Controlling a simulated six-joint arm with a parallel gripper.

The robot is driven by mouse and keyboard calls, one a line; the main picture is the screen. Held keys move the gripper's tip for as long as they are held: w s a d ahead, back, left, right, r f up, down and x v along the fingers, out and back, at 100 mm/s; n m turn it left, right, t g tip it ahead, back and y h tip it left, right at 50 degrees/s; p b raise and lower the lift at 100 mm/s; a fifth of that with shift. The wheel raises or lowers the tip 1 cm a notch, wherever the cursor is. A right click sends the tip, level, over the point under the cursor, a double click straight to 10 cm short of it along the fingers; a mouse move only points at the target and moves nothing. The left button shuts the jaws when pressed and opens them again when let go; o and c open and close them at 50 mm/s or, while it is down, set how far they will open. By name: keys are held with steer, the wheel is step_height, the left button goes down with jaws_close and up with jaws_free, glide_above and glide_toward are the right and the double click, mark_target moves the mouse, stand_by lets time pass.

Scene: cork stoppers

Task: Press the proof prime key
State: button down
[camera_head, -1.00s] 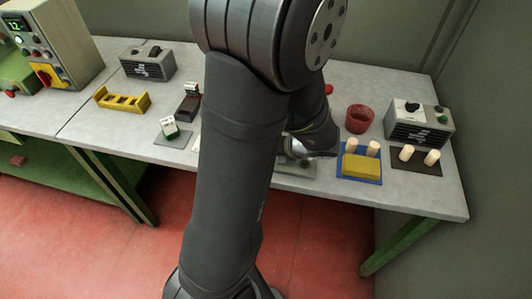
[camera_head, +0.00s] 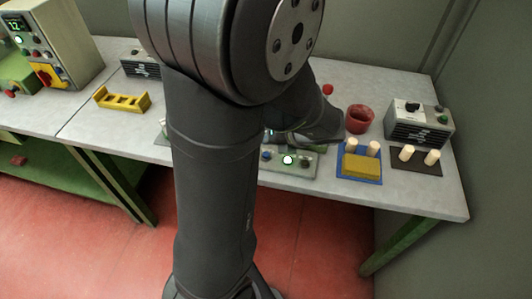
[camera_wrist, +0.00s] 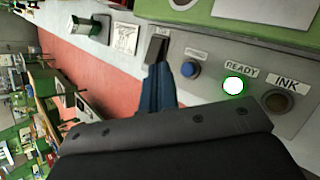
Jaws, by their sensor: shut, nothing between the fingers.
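A grey-green control panel (camera_head: 275,165) lies near the front edge of the table, partly hidden by my arm. In the wrist view the panel (camera_wrist: 300,118) carries a blue button (camera_wrist: 190,69) with a label too small to read, a lit white lamp (camera_wrist: 233,86) with a green rim marked READY, and a dark round button (camera_wrist: 279,102) marked INK. I cannot read which one is the proof prime key. My gripper (camera_wrist: 158,70) is shut and empty, its blue-grey fingers just left of the blue button, apparently apart from it. In the head view my arm hides the fingertips.
Right of the panel are a blue tray (camera_head: 346,176) with a yellow block and pale stoppers, a red cup (camera_head: 360,118), and a grey box (camera_head: 420,125) behind a dark mat with two stoppers. A yellow rack (camera_head: 122,99) stands left.

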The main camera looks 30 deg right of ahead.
steer(key=shift+r, duration=1.05)
steer(key=shift+f, duration=0.1)
steer(key=shift+r, duration=2)
